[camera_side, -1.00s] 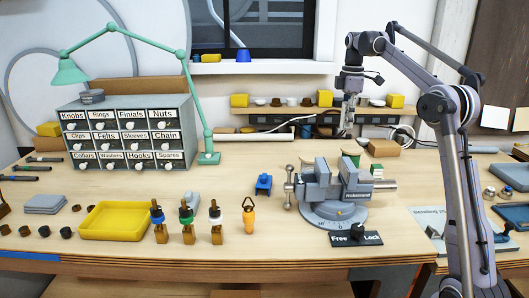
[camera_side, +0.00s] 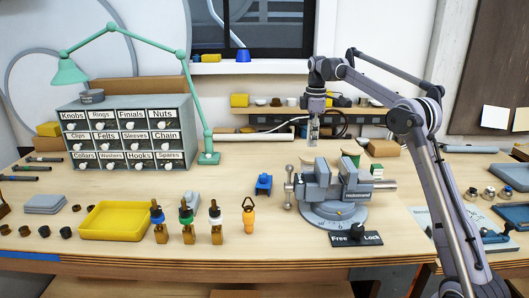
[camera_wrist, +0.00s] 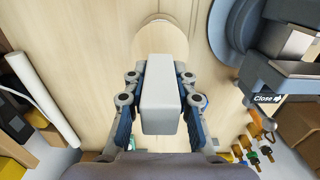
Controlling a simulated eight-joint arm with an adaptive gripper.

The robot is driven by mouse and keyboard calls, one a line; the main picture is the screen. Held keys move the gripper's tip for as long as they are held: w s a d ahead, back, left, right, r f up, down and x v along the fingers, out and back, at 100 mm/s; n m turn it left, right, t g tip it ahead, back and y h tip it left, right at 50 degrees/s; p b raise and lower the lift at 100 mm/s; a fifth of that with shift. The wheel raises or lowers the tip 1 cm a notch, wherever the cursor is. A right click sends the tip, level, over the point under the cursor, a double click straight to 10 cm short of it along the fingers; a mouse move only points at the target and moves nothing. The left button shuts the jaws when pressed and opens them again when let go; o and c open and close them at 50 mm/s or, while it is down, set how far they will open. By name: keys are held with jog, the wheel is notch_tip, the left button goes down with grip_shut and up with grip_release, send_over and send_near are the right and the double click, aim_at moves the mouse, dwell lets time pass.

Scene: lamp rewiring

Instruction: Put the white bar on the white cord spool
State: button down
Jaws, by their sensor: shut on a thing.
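My gripper (camera_wrist: 160,108) is shut on a white bar (camera_wrist: 161,90), a pale block with rounded edges held between its two fingers in the wrist view. In the side view my gripper (camera_side: 314,138) hangs above the back of the bench, behind and left of the vise top. A round pale disc (camera_wrist: 160,32), seemingly a spool's top, lies just beyond the bar in the wrist view, partly hidden by it. In the side view a spool (camera_side: 350,158) shows partly behind the vise. I cannot tell which spool holds white cord.
The grey vise (camera_side: 330,190) stands in front of my gripper and also shows right in the wrist view (camera_wrist: 292,75). A long white tube (camera_wrist: 42,98) lies at the left.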

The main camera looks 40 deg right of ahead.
jog(key=shift+f, duration=1.85)
jog(key=shift+f, duration=0.15)
jog(key=c, duration=1.1)
grip_release()
